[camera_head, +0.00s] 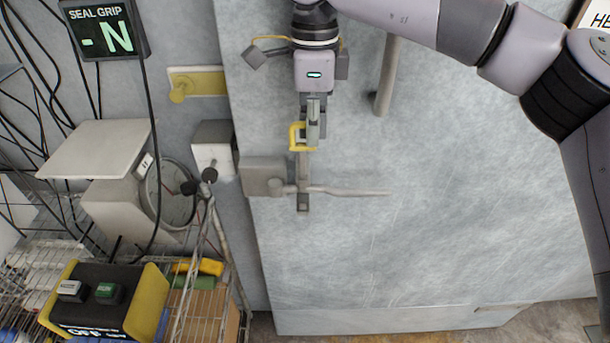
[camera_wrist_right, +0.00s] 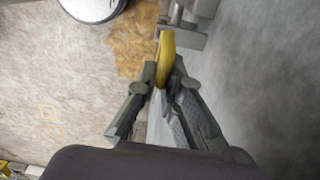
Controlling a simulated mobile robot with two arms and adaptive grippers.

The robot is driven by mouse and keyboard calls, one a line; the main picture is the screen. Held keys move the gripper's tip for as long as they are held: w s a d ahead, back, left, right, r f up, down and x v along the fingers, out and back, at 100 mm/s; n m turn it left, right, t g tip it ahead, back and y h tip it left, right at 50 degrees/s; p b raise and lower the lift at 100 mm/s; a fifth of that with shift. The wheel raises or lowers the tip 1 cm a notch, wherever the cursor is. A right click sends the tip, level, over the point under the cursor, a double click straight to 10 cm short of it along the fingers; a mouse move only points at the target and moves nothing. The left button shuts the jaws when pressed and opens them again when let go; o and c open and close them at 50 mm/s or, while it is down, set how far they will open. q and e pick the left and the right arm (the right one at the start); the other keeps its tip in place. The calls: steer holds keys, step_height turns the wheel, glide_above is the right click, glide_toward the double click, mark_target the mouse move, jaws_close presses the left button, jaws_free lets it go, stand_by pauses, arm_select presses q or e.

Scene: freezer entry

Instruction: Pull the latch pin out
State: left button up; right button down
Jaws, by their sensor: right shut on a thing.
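The latch pin has a yellow loop handle (camera_head: 297,136) and sits at the top of the grey latch (camera_head: 303,172) on the freezer door. My right gripper (camera_head: 312,128) comes down from above and is shut on the yellow handle. In the right wrist view the yellow handle (camera_wrist_right: 166,58) is between the fingers of my right gripper (camera_wrist_right: 164,82), with the latch metal beyond it. I cannot tell how deep the pin's shaft sits in the latch. My left gripper is not in view.
The latch lever (camera_head: 350,191) sticks out to the right below the pin. A vertical door handle (camera_head: 386,78) stands to the right of my gripper. A display reading "SEAL GRIP -N" (camera_head: 105,30) hangs upper left. A button box (camera_head: 105,300) and wire shelf are lower left.

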steer(key=shift+r+p, duration=1.65)
steer(key=shift+r, duration=0.4)
stand_by(2.7)
steer(key=shift+r+p, duration=1.95)
steer(key=shift+r, duration=0.9)
step_height(320, 180, up, 5)
steer(key=shift+f+p, duration=0.2)
steer(key=shift+p, duration=1.05)
